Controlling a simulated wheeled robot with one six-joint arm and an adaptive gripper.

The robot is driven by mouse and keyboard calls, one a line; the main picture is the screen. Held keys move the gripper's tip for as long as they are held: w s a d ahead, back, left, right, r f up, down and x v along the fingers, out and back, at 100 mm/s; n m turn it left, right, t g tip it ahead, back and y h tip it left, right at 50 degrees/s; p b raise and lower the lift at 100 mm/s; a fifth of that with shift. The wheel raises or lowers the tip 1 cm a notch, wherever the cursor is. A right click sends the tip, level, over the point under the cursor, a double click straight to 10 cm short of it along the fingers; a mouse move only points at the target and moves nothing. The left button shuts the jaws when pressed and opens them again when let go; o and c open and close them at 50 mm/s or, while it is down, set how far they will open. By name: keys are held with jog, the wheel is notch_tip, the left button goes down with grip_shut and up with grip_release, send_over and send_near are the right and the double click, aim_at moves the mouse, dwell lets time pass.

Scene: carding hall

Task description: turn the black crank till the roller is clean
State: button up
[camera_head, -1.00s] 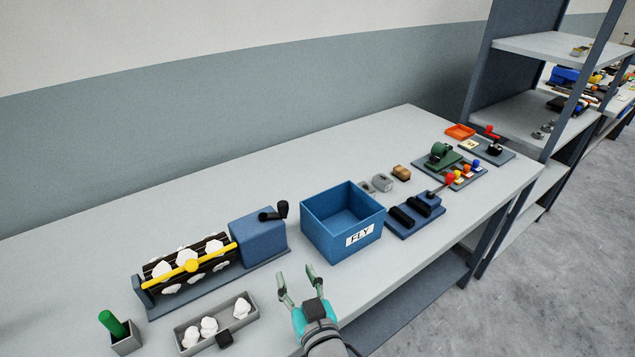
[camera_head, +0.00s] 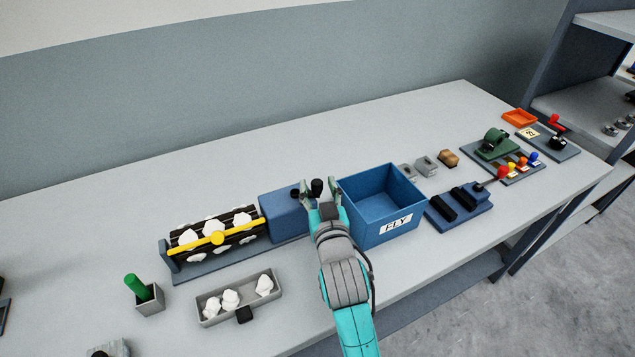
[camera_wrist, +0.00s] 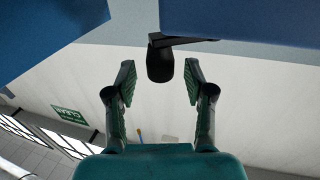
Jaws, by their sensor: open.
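The black crank (camera_head: 317,187) sticks out from the right end of the blue housing (camera_head: 284,218). Its handle also shows in the wrist view (camera_wrist: 160,64), with the crank arm running right from its top. My gripper (camera_head: 320,190) is open, with one finger on each side of the handle and gaps between; in the wrist view, the fingertips (camera_wrist: 160,78) flank it without visible contact. The roller (camera_head: 202,240) is dark and slatted, with several white tufts of fluff on it. A yellow bar (camera_head: 217,238) crosses its front. My arm hides part of the housing's right side.
A blue bin marked FLY (camera_head: 373,227) stands close right of my gripper. A grey tray (camera_head: 211,316) with white tufts lies in front of the roller. A green-handled tool (camera_head: 136,287) stands in a small grey holder (camera_head: 152,302). The table behind the roller is clear.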

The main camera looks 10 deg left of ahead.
aim_at(318, 188)
jog(key=shift+x, duration=0.8)
grip_shut()
jog(key=shift+s+a+m+h, duration=0.2)
jog(key=shift+m+h, duration=0.1)
jog(key=shift+h, duration=0.1)
jog(key=shift+s+a+m+t+h, duration=0.15)
jog(key=shift+s+m+h, duration=0.2)
jog(key=shift+m+h, duration=0.7)
jog(key=shift+s+m+t+h, duration=0.1)
jog(key=shift+s+m+h, duration=0.35)
jog(key=shift+h, duration=1.05)
jog(key=shift+s+a+m+t+h, duration=0.15)
jog(key=shift+s+m+h, duration=0.1)
jog(key=shift+m+h, duration=0.85)
jog(key=m+g+h, duration=0.1)
jog(key=h, duration=0.1)
jog(key=s+m+g+h, duration=0.1)
jog(key=m+h, duration=0.1)
jog(key=h, duration=0.1)
jog(key=a+m+g+h, duration=0.1)
jog(key=m+h, duration=0.1)
jog(key=h, duration=0.1)
jog(key=shift+s, duration=0.35)
